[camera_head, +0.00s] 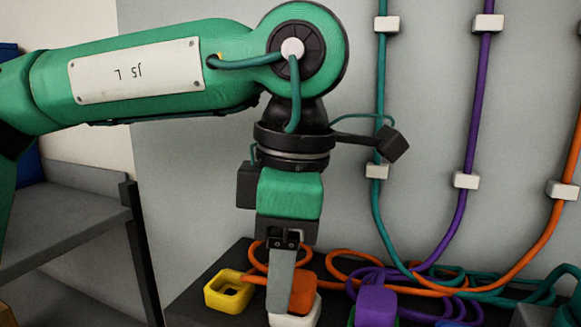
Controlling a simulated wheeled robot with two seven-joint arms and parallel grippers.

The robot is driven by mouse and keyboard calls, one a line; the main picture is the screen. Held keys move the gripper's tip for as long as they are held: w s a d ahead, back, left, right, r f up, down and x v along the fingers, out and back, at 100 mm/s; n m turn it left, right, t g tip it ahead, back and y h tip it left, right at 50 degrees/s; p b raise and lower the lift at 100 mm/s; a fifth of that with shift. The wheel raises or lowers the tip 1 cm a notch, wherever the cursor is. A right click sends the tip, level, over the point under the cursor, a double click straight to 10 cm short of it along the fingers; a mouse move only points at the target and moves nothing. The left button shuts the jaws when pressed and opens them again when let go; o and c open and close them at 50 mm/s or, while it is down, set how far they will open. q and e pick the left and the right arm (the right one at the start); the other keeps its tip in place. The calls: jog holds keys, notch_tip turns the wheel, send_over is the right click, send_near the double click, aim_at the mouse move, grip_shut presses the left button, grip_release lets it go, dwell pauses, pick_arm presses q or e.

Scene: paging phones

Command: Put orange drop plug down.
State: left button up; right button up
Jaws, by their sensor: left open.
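The orange plug (303,293) stands in the white square socket (297,318) on the dark table, its orange cable coiled behind it. My left gripper (281,292) points down at the plug. A grey finger is in front of the plug's left side and covers part of it. The gripper is open; whether a finger touches the plug cannot be told. My right gripper is not in view.
A yellow square socket (229,291) sits empty to the left. A purple plug (375,306) stands to the right. Teal, purple and orange cables run up the grey wall through white clips (466,180). A grey shelf (62,225) stands at the left.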

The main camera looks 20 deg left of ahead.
pick_arm(q)
jog(key=r+b, duration=0.1)
jog(key=r, duration=0.3)
jog(key=r+b, duration=0.1)
jog(key=shift+d+r+b, duration=0.3)
jog(key=shift+r, duration=0.1)
notch_tip(320, 180, up, 6)
jog(key=shift+d+r, duration=0.25)
jog(key=shift+d, duration=0.1)
jog(key=shift+w, duration=0.1)
jog(key=shift+f, duration=0.1)
dwell(0.8)
